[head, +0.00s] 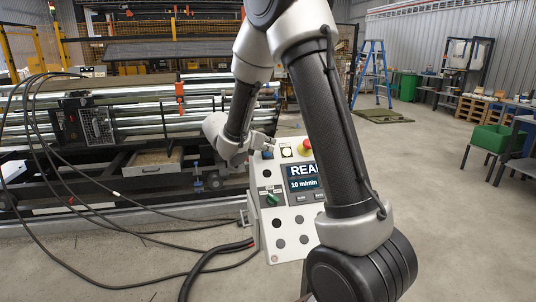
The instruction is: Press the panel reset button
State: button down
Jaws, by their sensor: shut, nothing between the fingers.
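The control panel (281,240) is a pale grey slanted box on the floor in the middle of the head view. Which button is the reset is too small to read. A dark screen (302,178) shows "REA" and "10 m/min", its right side hidden by my arm. My gripper (271,145) is shut and empty at the panel's top left, close to the blue button. Whether it touches the button cannot be told.
A machine with long metal rollers (150,115) stands behind and left. Black cables (100,215) loop across the floor to the panel. A blue ladder (372,75), a green bin (493,138) and pallets stand at the right. The floor right of the panel is clear.

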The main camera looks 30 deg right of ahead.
jog(key=shift+s+r, duration=0.2)
jog(key=s+r, duration=0.1)
jog(key=r, duration=0.1)
jog(key=s+a+r, duration=0.1)
jog(key=s, duration=0.1)
jog(key=shift+r, duration=0.4)
dwell(0.8)
